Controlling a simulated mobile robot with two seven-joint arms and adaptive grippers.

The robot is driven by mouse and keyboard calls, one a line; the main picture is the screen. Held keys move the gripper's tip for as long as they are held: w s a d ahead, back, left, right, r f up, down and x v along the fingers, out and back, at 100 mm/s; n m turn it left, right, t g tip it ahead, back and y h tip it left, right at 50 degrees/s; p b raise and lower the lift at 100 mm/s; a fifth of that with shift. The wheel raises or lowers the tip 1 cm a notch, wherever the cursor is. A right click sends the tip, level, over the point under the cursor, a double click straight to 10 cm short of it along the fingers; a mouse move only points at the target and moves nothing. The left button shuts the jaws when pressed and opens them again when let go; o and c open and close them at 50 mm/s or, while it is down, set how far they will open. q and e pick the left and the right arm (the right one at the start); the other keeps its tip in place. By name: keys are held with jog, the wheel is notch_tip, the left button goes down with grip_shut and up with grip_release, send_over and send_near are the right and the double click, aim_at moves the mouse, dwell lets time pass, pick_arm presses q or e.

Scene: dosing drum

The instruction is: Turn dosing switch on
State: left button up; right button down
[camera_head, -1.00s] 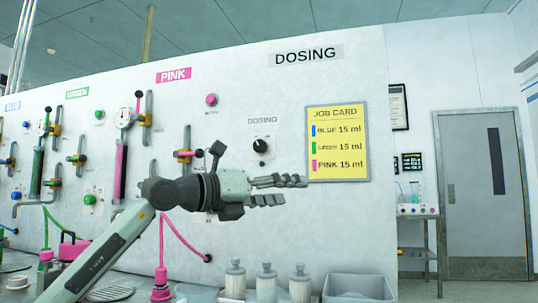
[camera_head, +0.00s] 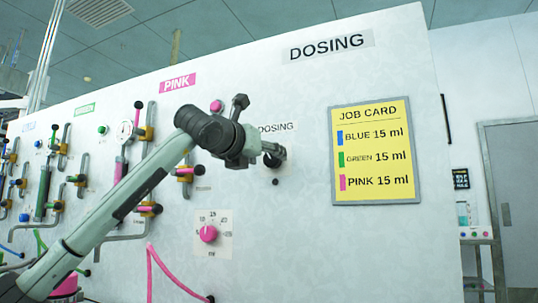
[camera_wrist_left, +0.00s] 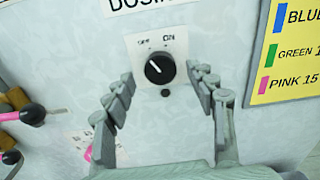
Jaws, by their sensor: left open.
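The dosing switch (camera_wrist_left: 159,68) is a black round knob on a white plate marked OFF and ON. It shows in the left wrist view at upper centre, and its white pointer line leans up and left, toward OFF. My left gripper (camera_wrist_left: 162,84) is open, with one finger on each side of the knob's lower part in that view. Whether the fingers touch the knob I cannot tell. In the head view my left gripper (camera_head: 274,155) points at the wall below the small DOSING label (camera_head: 276,127) and hides the switch. My right gripper is out of view.
The yellow job card (camera_head: 375,150) hangs right of the switch. A pink dial (camera_head: 208,234) sits lower left of it. Pink valves and tubes (camera_head: 145,165) stand out from the wall at left.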

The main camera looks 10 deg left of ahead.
aim_at(273, 160)
pick_arm(q)
jog(key=shift+w+d, duration=0.25)
jog(key=shift+w, duration=0.8)
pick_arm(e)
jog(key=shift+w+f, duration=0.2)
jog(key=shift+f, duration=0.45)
pick_arm(q)
jog(key=shift+c, duration=0.4)
